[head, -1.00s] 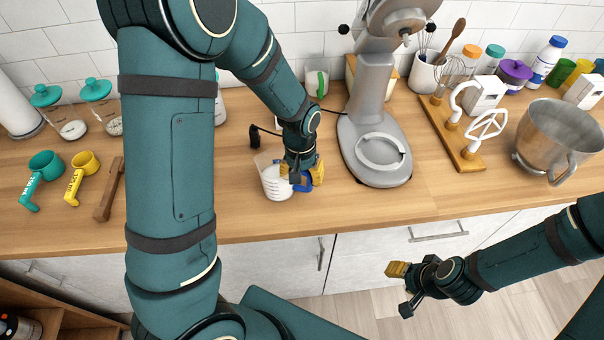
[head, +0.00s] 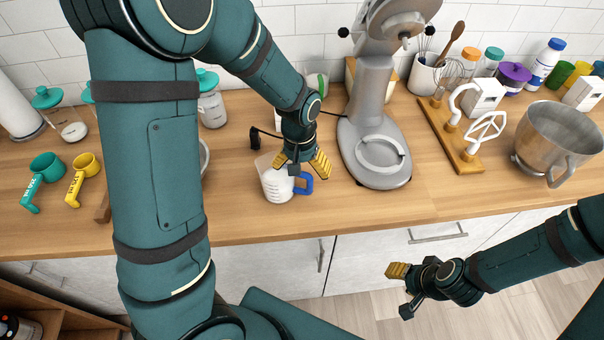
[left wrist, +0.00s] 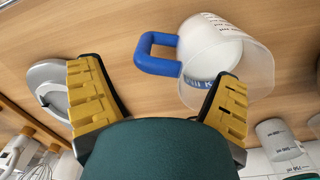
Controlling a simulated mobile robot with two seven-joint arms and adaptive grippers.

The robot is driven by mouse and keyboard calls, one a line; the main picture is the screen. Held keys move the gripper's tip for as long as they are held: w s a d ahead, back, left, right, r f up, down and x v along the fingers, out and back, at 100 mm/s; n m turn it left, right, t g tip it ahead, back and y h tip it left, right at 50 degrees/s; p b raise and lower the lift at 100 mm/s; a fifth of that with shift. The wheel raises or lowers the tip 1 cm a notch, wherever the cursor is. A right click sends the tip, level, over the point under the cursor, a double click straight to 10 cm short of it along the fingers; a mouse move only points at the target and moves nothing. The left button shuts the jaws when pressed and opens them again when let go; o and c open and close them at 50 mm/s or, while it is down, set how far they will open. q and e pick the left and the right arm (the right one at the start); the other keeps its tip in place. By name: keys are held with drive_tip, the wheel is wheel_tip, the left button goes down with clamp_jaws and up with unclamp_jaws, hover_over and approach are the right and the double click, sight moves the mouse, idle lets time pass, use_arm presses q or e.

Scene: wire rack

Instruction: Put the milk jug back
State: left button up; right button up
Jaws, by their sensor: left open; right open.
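The milk jug is a clear measuring jug (head: 275,185) with white contents and a blue handle (head: 307,184). It stands upright on the wooden counter, left of the mixer's base. In the left wrist view the jug (left wrist: 226,58) is at the upper right, and its blue handle (left wrist: 156,54) points left, beyond the fingertips. My left gripper (head: 301,165) is open just above and behind the handle, with nothing between its yellow fingers; they also show spread in the left wrist view (left wrist: 160,90). My right gripper (head: 402,289) is open and empty in front of the counter.
A grey stand mixer (head: 376,150) stands right of the jug. A wooden board (head: 452,140) with mixer attachments and a steel bowl (head: 558,140) are further right. Yellow and teal scoops (head: 83,178) lie at the left. The counter in front of the jug is clear.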

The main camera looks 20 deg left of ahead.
use_arm(q)
wheel_tip(320, 180, up, 9)
drive_tip(key=shift+f+p, duration=0.2)
drive_tip(key=shift+p, duration=0.2)
use_arm(e)
drive_tip(key=shift+r, duration=0.5)
use_arm(q)
drive_tip(key=shift+s+a, duration=0.1)
